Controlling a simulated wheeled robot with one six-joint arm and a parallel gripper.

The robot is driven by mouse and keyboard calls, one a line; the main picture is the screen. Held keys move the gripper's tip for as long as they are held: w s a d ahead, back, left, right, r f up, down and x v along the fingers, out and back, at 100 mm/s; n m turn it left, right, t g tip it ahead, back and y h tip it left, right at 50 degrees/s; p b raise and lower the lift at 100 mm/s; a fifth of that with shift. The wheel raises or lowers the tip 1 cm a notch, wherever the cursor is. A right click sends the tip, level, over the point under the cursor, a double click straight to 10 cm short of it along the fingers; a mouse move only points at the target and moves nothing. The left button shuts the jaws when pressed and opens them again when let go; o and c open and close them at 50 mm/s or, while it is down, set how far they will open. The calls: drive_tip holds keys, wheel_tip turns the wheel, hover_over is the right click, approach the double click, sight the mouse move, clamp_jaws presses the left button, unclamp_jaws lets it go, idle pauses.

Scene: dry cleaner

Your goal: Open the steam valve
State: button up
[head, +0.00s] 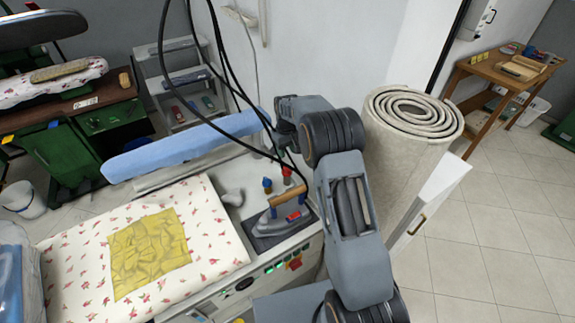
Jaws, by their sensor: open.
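Two small valve knobs stand on the ironing station's top, behind the iron: a red knob (287,172) and a blue knob (267,183). I cannot tell from any marking which one is the steam valve. My gripper (283,147) is at the far end of my arm, above and behind the red knob and apart from it as far as I can see. It is open with nothing visible in it. The fingertips are small, dark and partly hidden by my wrist and black cables.
An iron (288,212) with a wooden handle rests on a dark pad beside the knobs. A floral ironing board (75,265) bears a yellow cloth (150,252). A blue sleeve board (185,145) lies behind. A rolled beige pad (405,150) stands right of my arm. Black cables hang overhead.

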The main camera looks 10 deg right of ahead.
sight(287, 168)
wheel_tip(287, 168, down, 9)
drive_tip(key=shift+f+p, duration=0.1)
drive_tip(key=shift+p, duration=1)
clamp_jaws()
